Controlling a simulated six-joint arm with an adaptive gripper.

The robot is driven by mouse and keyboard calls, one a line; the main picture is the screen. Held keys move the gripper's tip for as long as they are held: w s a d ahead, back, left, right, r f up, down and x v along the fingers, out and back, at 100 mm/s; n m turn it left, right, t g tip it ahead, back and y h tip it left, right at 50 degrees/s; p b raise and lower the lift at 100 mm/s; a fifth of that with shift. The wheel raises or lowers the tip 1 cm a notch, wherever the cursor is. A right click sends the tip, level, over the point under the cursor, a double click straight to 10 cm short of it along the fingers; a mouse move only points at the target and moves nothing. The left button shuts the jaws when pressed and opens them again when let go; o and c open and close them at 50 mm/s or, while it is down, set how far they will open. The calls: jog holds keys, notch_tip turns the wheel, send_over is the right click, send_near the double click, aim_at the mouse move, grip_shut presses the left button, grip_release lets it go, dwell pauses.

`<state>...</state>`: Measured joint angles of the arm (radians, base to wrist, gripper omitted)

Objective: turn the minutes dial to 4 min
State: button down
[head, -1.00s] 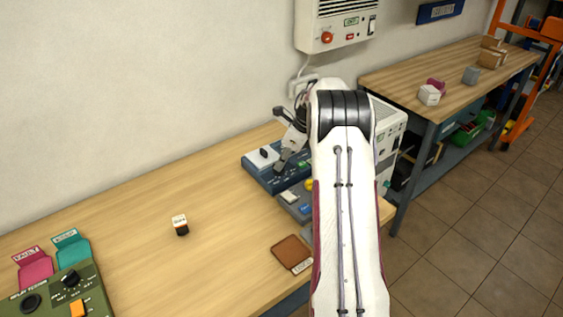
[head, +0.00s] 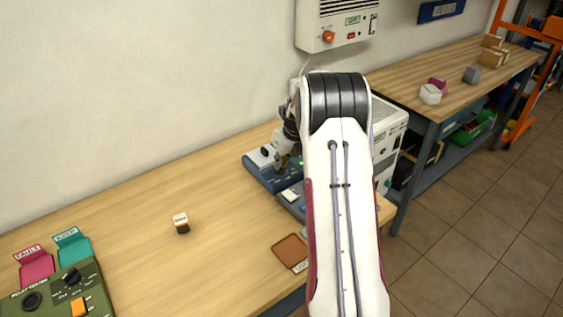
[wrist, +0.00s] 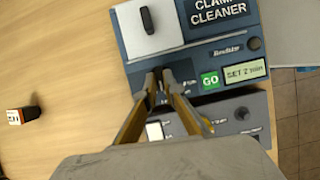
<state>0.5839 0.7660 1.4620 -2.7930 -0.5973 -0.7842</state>
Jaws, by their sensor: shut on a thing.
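The blue clamp cleaner (wrist: 190,56) fills the middle of the wrist view and also stands at the back of the bench in the head view (head: 262,178). Its small display (wrist: 245,71) reads "SET 2 min". A green GO button (wrist: 209,80) sits left of the display. My gripper (wrist: 161,78) points down at the panel left of the GO button and is shut on the minutes dial, which the fingertips almost wholly hide. In the head view my gripper (head: 281,160) is over the cleaner, partly behind my arm.
A white lid with a black handle (wrist: 147,20) is on the cleaner. A grey box (wrist: 236,120) with buttons stands close in front.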

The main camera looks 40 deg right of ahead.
jog(key=shift+m+h, duration=0.3)
jog(key=shift+m, duration=0.4)
jog(key=c, duration=2.1)
grip_release()
jog(key=shift+c, duration=0.2)
jog(key=shift+r, duration=0.15)
jog(key=v, duration=0.7)
jog(key=shift+s+r, duration=0.1)
